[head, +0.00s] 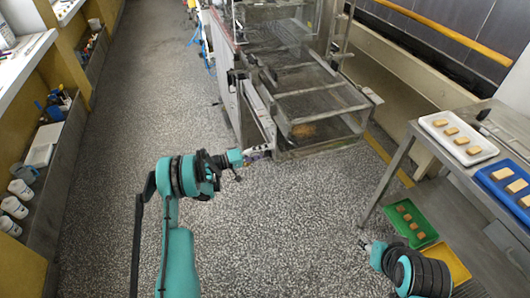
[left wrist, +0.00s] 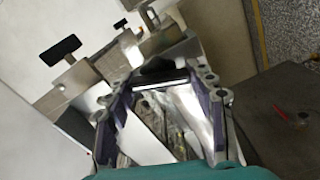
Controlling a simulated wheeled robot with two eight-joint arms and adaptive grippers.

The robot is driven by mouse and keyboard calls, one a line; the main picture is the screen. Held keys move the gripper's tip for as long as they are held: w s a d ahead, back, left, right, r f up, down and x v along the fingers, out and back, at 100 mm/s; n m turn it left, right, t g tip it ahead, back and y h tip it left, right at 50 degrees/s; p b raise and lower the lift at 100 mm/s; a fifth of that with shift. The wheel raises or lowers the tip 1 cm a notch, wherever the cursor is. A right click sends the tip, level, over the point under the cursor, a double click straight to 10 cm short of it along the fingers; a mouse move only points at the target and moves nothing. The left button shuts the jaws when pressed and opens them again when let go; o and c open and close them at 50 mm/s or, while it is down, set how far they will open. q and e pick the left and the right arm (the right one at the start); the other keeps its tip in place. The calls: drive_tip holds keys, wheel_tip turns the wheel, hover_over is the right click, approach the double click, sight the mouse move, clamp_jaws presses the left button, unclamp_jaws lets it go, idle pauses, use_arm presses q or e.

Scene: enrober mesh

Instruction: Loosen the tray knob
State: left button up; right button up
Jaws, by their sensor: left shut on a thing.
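My left gripper (head: 258,153) is at the near left corner of the enrober's tray section (head: 318,148), low on the machine's front end. In the left wrist view, the two purple-padded fingers of my left gripper (left wrist: 167,78) are shut on a dark thing between their tips, which looks like the tray knob (left wrist: 158,70). The fingers hide part of it, and its turn cannot be told. In the head view the knob is too small to make out. My right gripper (head: 366,245) is away from the machine, near the side table; its fingers are too small to judge.
A black T-shaped handle (left wrist: 60,50) sits on the machine beside my left gripper. The steel side table (head: 425,155) at right bears a white tray (head: 430,122) and a blue tray (head: 484,174) of biscuits. A green tray (head: 389,214) sits lower. Open speckled floor (head: 120,160) lies left.

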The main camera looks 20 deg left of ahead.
use_arm(q)
drive_tip(key=shift+n, duration=1.7)
drive_tip(key=o, duration=1.2)
drive_tip(key=shift+f, duration=0.1)
drive_tip(key=v, duration=1.2)
